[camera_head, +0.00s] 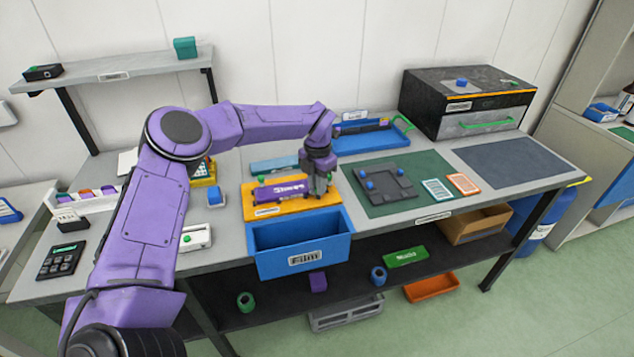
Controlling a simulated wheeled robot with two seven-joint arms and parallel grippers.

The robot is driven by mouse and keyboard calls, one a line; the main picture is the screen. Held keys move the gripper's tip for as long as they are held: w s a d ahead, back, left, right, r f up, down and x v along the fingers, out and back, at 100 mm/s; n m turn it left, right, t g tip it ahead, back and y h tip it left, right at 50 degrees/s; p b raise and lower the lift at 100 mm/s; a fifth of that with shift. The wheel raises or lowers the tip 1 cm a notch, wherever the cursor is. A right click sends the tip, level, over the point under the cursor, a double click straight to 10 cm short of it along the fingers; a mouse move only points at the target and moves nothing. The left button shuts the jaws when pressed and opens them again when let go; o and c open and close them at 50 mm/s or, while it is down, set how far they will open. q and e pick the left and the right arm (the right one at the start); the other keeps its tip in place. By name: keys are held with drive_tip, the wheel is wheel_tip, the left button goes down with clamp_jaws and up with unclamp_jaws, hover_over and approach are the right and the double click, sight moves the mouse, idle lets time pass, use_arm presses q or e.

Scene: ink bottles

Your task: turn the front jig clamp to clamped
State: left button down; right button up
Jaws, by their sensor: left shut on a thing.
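The yellow jig (292,208) lies on the bench behind the blue film bin. A purple labelled piece (280,190) lies on the jig. My left gripper (319,190) points down at the jig's right end, beside the purple piece, and is shut on what appears to be the front jig clamp. The fingers mostly hide the clamp, so its turn cannot be told. A small green part (331,177) shows by the fingers, and another green part (261,179) shows at the jig's back left. My right gripper is out of view.
The blue film bin (302,260) hangs at the bench's front edge. A dark plate with blue knobs (386,187) lies on the green mat (415,170) to the right. A blue tray (372,130) is behind the gripper. The grey mat (517,160) is bare.

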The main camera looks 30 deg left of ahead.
use_arm(q)
drive_tip(key=m+p, duration=0.1)
drive_tip(key=m, duration=0.3)
drive_tip(key=shift+m, duration=0.3)
drive_tip(key=m+p, duration=0.1)
drive_tip(key=m, duration=0.2)
drive_tip(key=shift+m, duration=0.4)
drive_tip(key=m, duration=0.3)
drive_tip(key=shift+f+p, duration=0.1)
drive_tip(key=shift+p, duration=0.3)
drive_tip(key=shift+d+f+m+p, duration=0.15)
drive_tip(key=shift+m+p, duration=0.15)
drive_tip(key=shift+m, duration=1.6)
drive_tip(key=c, duration=1)
unclamp_jaws()
drive_tip(key=shift+w, duration=0.15)
